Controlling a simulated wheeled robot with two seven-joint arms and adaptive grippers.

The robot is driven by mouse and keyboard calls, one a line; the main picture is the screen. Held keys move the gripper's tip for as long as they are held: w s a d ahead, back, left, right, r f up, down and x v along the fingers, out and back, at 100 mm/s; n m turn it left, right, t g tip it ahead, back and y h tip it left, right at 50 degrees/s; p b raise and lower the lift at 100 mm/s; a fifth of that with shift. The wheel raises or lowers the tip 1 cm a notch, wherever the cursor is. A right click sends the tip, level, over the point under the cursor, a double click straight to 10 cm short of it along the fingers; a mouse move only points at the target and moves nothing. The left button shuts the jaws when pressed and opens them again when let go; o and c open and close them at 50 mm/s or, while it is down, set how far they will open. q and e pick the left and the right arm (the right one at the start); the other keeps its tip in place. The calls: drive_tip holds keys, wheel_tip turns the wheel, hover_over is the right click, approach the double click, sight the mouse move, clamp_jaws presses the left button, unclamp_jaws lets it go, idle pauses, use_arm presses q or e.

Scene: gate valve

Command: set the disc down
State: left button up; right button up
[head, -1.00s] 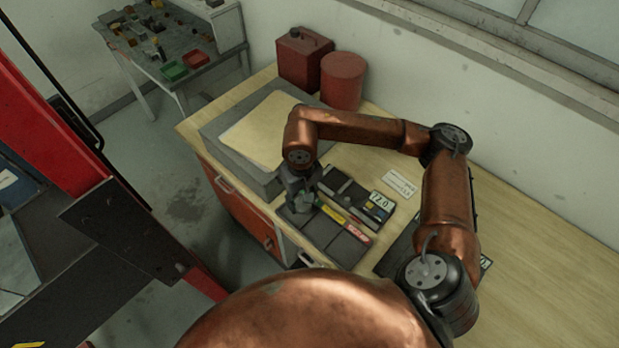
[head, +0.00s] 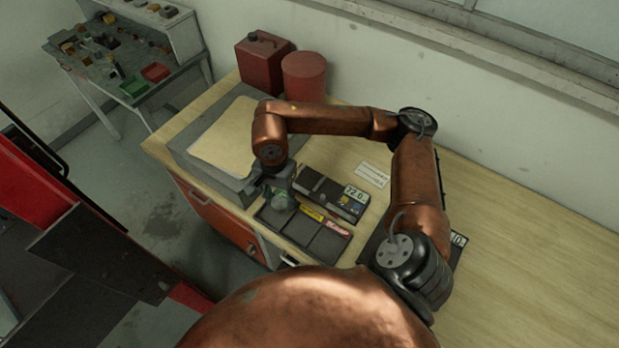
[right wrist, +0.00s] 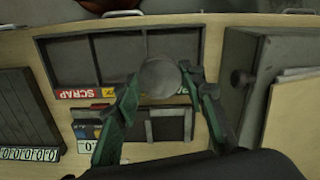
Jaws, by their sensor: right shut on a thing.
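My right gripper (right wrist: 158,98) is shut on a round grey disc (right wrist: 160,76), which shows between its green-edged fingertips in the right wrist view. In the head view the right gripper (head: 280,196) points down over the left end of a dark tray (head: 330,243) with three compartments. In the right wrist view the disc overlaps the near edge of the tray's right compartment (right wrist: 176,46). I cannot tell whether it touches the tray. A red SCRAP label (right wrist: 76,94) and a yellow label (right wrist: 122,92) mark the other two compartments. My left gripper is out of view.
A grey box (head: 190,150) with a pale top stands to the left. A red can (head: 262,62) and red drum (head: 304,76) stand at the back. The bench's right side (head: 520,250) is clear.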

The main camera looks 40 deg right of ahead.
drive_tip(key=m, duration=0.2)
drive_tip(key=d+r+m, duration=0.1)
drive_tip(key=m, duration=0.2)
drive_tip(key=s+m, duration=0.1)
drive_tip(key=m, duration=0.1)
drive_tip(key=shift+s+d+r+m, duration=0.1)
drive_tip(key=shift+d+r+m, duration=0.2)
drive_tip(key=shift+r, duration=0.05)
drive_tip(key=d+r+m, duration=0.1)
drive_tip(key=m, duration=0.5)
drive_tip(key=m+p, duration=0.4)
drive_tip(key=m, duration=0.9)
hover_over(309, 179)
drive_tip(key=f, duration=0.3)
drive_tip(key=s+f, duration=0.1)
drive_tip(key=f, duration=0.1)
drive_tip(key=shift+a+f, duration=0.2)
drive_tip(key=shift+a, duration=0.2)
drive_tip(key=shift+w+d+f, duration=0.35)
drive_tip(key=shift+w+f, duration=0.05)
drive_tip(key=shift+f, duration=0.3)
wheel_tip(309, 179, down, 3)
drive_tip(key=shift+w+d+f+p, duration=0.1)
drive_tip(key=shift+p, duration=0.4)
